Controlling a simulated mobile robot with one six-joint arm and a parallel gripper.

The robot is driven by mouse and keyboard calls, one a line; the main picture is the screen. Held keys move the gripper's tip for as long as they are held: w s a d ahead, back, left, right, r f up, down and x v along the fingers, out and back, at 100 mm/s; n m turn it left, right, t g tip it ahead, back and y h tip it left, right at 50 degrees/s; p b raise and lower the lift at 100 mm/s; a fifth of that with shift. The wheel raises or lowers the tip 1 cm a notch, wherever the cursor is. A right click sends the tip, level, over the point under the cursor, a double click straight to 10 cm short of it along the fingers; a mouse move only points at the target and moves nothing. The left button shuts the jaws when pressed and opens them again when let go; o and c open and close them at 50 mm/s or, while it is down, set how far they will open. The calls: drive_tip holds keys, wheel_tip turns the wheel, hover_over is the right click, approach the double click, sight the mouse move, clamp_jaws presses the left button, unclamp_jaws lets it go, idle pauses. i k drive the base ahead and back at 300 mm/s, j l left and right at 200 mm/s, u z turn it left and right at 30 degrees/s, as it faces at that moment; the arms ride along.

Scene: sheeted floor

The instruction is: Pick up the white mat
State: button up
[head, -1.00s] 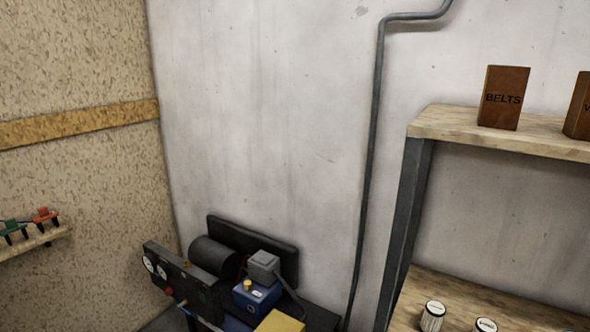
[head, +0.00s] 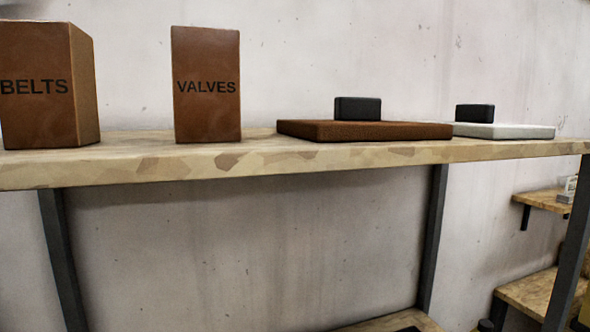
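The white mat (head: 515,132) lies flat on the right part of the wooden shelf top in the head view. It is thin and pale, and a small black block (head: 475,113) shows at its back left, seemingly resting on it. Its left end meets or is partly hidden by a brown mat (head: 365,131), which lies to its left with another black block (head: 358,108) on or behind it. My gripper is not in view.
A brown box marked VALVES (head: 207,85) and one marked BELTS (head: 40,85) stand on the left of the shelf top (head: 150,165). Dark metal posts (head: 433,240) hold it up. A small wall shelf (head: 545,199) is at the lower right.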

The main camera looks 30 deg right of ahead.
sight(474, 120)
drive_tip(key=l+z, duration=0.4)
drive_tip(key=l, duration=0.2)
drive_tip(key=i+l+z, duration=0.1)
drive_tip(key=l+z, duration=0.3)
drive_tip(key=l, duration=0.2)
